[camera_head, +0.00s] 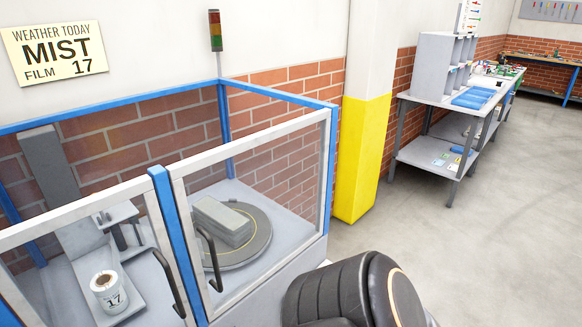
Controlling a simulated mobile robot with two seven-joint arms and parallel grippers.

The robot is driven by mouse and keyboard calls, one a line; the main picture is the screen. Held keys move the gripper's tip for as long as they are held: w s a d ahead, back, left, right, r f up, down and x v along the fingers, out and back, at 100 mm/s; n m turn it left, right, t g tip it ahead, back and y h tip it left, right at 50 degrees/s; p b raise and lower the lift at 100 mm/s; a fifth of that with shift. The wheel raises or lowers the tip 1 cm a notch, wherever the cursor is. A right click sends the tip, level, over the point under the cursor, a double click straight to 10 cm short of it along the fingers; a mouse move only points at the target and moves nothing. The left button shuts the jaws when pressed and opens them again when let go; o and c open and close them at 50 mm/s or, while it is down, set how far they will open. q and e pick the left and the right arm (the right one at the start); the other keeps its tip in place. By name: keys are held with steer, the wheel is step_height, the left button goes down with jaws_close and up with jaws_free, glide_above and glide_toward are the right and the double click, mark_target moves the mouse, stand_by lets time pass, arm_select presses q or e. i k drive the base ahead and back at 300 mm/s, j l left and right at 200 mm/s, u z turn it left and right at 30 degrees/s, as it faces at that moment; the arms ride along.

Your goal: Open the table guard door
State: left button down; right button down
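A blue-framed guard enclosure stands at the left. Its right guard door has a white frame (250,137), a clear panel and a dark handle (210,259) near its left edge. This door looks shut against the blue post (172,235). Behind it is a round grey turntable (255,240) with a grey stack (222,221) on it. A left guard door with a white frame (75,212) and a dark handle (169,284) also looks shut. Neither of my grippers is in view; a dark rounded part of my arm shows at the bottom centre.
Behind the left door is a white roll (107,290) marked 17. A signal light (215,31) stands above the enclosure. A yellow-based pillar (361,160) is beside it. A grey workbench (462,101) stands further right. The floor (500,235) at right is clear.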

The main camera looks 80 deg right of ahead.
mark_target(176, 172)
steer(key=z, duration=2.3)
